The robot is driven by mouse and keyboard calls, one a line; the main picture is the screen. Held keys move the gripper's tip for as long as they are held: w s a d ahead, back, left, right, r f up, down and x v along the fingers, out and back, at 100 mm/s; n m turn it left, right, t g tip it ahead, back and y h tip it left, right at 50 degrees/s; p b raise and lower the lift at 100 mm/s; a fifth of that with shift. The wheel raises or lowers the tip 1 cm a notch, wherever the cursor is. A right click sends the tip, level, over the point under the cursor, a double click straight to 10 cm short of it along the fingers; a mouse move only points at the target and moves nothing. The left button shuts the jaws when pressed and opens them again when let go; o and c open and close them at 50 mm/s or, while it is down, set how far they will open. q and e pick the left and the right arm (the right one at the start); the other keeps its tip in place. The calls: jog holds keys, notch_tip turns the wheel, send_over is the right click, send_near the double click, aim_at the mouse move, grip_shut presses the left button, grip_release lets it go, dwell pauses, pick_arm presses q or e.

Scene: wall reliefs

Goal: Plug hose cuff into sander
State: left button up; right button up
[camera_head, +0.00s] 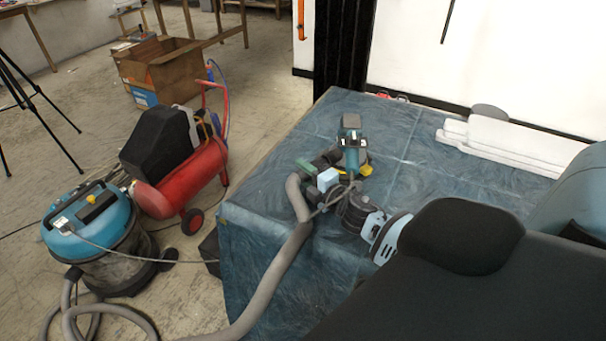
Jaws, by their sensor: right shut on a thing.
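The sander (350,133), a teal and black tool, stands upright on the blue-covered table. A grey hose (280,262) comes up over the table's front edge and bends toward the sander. Its dark hose cuff (325,158) is at the sander's left side; I cannot tell whether it is seated or only close. My right gripper (328,195) reaches in from the lower right and is shut at the hose's end, on the cuff as far as I can see. Its own parts hide the exact contact. My left gripper is not in view.
On the floor to the left are a blue vacuum (92,225), a red compressor (185,175) and a cardboard box (165,70). A black post (343,45) stands behind the table.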

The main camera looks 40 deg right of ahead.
jog(key=shift+d, duration=0.65)
jog(key=shift+d, duration=0.4)
jog(key=o, duration=1)
jog(key=shift+o, duration=0.2)
jog(key=shift+a, duration=0.1)
